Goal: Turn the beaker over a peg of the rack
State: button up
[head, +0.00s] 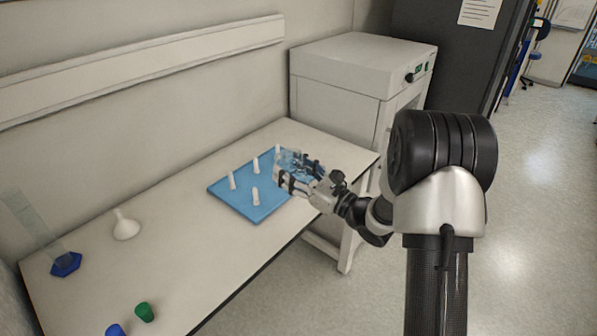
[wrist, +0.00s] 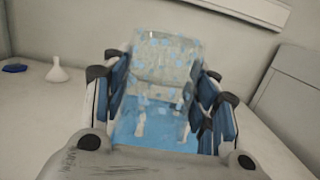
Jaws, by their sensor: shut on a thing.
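The rack is a blue board (head: 228,196) with several white upright pegs (head: 255,197), lying at the far end of the table. My gripper (head: 296,176) is over the right part of the rack. It is shut on the clear glass beaker (head: 284,157), which covers part of the rack's far right side. In the wrist view the beaker (wrist: 166,62) sits between my two fingers (wrist: 165,95), and pegs (wrist: 140,124) and blue board show through and below it. Whether its mouth faces up or down, and whether it touches a peg, I cannot tell.
A white funnel (head: 126,226) and a clear cylinder with a blue hexagonal foot (head: 67,264) stand to the left on the table (head: 190,240). A green cap (head: 145,312) and a blue cap (head: 115,330) are near the front. A white oven (head: 340,68) stands behind the table's far end.

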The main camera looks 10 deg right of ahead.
send_over(256, 189)
jog(key=x, duration=0.2)
jog(key=shift+f, duration=1.25)
jog(key=shift+d+f, duration=0.1)
jog(key=shift+f, duration=6.25)
jog(key=o, duration=1.3)
jog(key=shift+c, duration=0.2)
